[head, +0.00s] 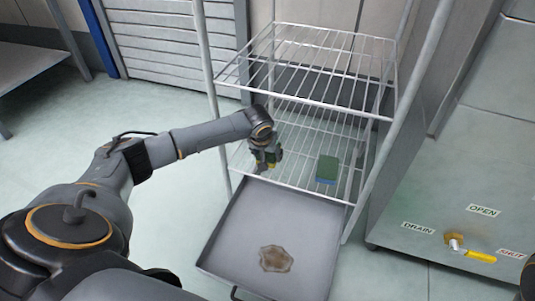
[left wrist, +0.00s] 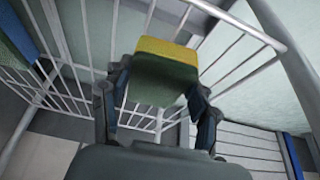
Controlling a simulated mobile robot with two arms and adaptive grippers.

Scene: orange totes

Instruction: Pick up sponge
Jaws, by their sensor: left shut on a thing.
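A sponge (left wrist: 165,72), yellow on one side and dark green on the other, is between the fingers of my left gripper in the left wrist view. My left gripper (head: 264,160) is shut on it, over the left part of the lower wire shelf in the head view. The held sponge is mostly hidden by the gripper there. A second sponge (head: 327,169), green with blue, lies on the shelf to the right of the gripper. It also shows at the upper left of the left wrist view (left wrist: 15,38). My right gripper is not in view.
The wire rack has an upper shelf (head: 310,65) above the gripper and a lower shelf (head: 300,178), with metal posts at its corners. A grey tray (head: 235,240) with a brown stain is below in front. A steel unit with a yellow-handled valve (head: 478,256) stands right.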

